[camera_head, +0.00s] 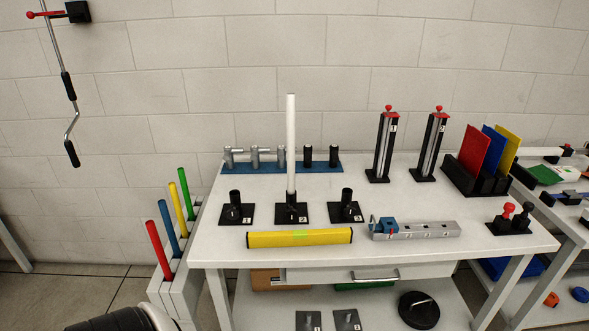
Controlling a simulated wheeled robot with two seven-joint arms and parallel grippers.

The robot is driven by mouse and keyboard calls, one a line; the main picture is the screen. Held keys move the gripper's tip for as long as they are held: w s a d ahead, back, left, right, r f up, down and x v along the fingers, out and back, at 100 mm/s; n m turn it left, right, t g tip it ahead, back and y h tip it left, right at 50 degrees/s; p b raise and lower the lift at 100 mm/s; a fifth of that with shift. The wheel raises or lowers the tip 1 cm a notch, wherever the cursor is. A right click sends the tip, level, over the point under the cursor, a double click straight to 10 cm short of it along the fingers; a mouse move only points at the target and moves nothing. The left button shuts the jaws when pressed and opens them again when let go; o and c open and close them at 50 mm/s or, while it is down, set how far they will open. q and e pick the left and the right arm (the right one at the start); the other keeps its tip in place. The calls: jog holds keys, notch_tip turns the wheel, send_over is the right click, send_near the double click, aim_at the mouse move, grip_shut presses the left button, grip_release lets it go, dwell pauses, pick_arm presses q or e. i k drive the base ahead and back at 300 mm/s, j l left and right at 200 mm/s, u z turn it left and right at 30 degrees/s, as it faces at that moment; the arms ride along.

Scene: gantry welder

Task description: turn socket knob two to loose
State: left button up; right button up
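The middle socket, labelled 2 (291,212), is a black holder on a square black base on the white table. A tall white rod (291,140) stands upright in it. Its knob is at the front of the socket, too small for me to tell whether it is tight or loose. Socket 1 (235,212) stands to the left and socket 3 (346,209) to the right, both without a rod. Neither of my grippers is in view. A black and white rounded part, likely of my own arm, shows at the bottom left edge.
A yellow level (300,238) lies in front of the sockets. A blue rack (280,167) with several fittings is behind them. A grey vise-like block (415,230) lies to the right. Two tall red-topped posts (382,145) (431,145) stand behind it. The table's left front is clear.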

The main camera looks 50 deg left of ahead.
aim_at(292, 214)
jog(key=u, duration=1.5)
jog(key=i+l, duration=0.1)
jog(key=i, duration=0.2)
jog(key=i+l+u, duration=0.15)
jog(key=i, duration=0.2)
